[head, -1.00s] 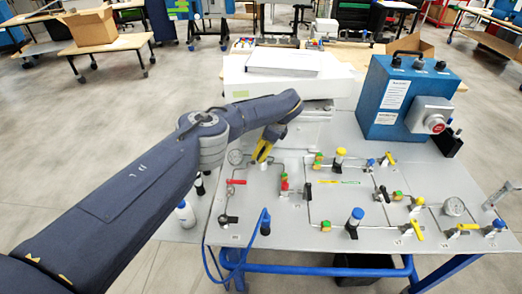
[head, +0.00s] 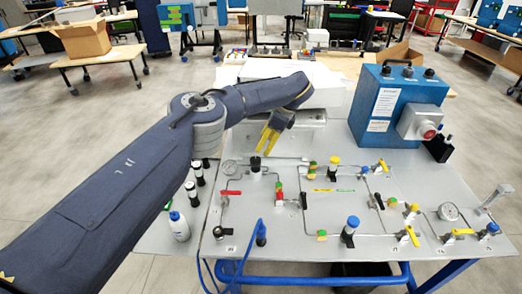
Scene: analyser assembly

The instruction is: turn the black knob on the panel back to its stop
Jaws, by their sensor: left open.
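A grey panel (head: 300,240) carries pipes, valves and gauges. My left gripper (head: 267,142), with yellow fingers, points down just above and behind this knob in the picture. Its fingers are apart with nothing between them, and a gap shows between them and the knob. I cannot tell the knob's turn angle. My right gripper is not in view.
A blue box with a red button (head: 385,105) stands at the back right. A white-topped unit (head: 335,90) is behind the panel. Red-, blue- and yellow-topped valves crowd the panel. A white bottle (head: 179,227) and black-capped vials (head: 192,193) stand at left.

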